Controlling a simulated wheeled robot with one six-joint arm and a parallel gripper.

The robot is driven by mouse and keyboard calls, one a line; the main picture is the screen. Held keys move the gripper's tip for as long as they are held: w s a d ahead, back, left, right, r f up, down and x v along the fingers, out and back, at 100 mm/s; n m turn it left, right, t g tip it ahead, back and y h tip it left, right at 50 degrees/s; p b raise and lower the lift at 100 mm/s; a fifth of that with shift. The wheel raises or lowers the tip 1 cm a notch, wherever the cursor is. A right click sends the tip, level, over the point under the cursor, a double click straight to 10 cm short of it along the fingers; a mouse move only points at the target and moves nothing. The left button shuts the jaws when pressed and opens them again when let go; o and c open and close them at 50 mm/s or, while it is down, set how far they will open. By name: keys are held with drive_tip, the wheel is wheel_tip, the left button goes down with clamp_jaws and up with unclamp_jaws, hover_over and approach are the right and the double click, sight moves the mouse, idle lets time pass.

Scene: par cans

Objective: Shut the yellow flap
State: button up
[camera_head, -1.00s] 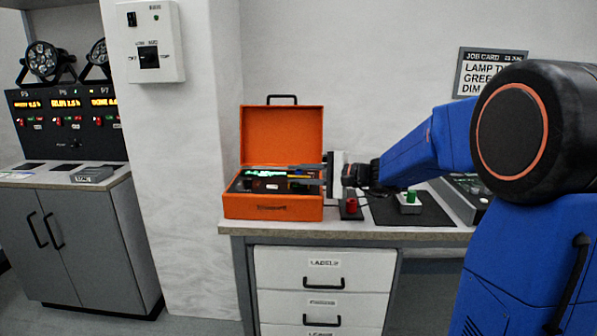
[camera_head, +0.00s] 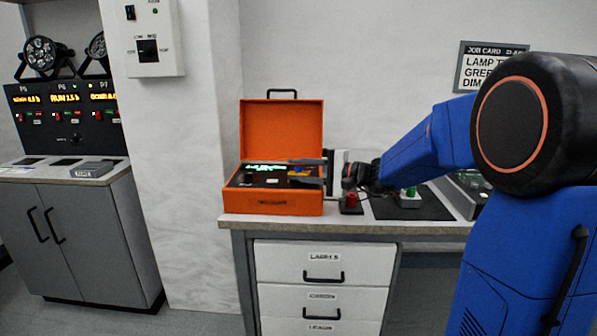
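An orange case (camera_head: 271,208) stands on the workbench with its lid raised. Inside it is a dark panel with a lit green display (camera_head: 266,167). A small yellow piece (camera_head: 299,171), which looks like the flap, shows at the panel's right side. My gripper (camera_head: 292,171) reaches into the case from the right. Its two fingers are apart, one above and one below the yellow piece in the picture. The fingers partly cover the piece, so I cannot tell its angle or whether they touch it.
A red button box (camera_head: 351,203) and a green-topped button box (camera_head: 409,196) stand right of the case on the workbench (camera_head: 345,226). The raised lid (camera_head: 281,130) stands behind the fingers. A wall column is to the left.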

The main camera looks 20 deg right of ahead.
idle(0.4)
drive_tip(key=shift+w+d+r+m+g, duration=0.1)
drive_tip(key=shift+w+r+m+g, duration=0.2)
drive_tip(key=shift+m, duration=0.35)
drive_tip(key=shift+w+r+m+g, duration=0.2)
drive_tip(key=shift+r+m+g, duration=0.2)
drive_tip(key=shift+m, duration=0.25)
drive_tip(key=w+m+g, duration=0.1)
drive_tip(key=w+r+m+g, duration=0.1)
drive_tip(key=m, duration=0.1)
drive_tip(key=shift+d+r+h, duration=0.1)
drive_tip(key=shift+d+h, duration=0.25)
drive_tip(key=shift+h, duration=0.05)
drive_tip(key=v, duration=1.7)
drive_tip(key=shift+s, duration=0.25)
drive_tip(key=shift+d, duration=0.15)
drive_tip(key=x, duration=1.7)
drive_tip(key=shift+w+f, duration=0.4)
drive_tip(key=shift+f, duration=0.05)
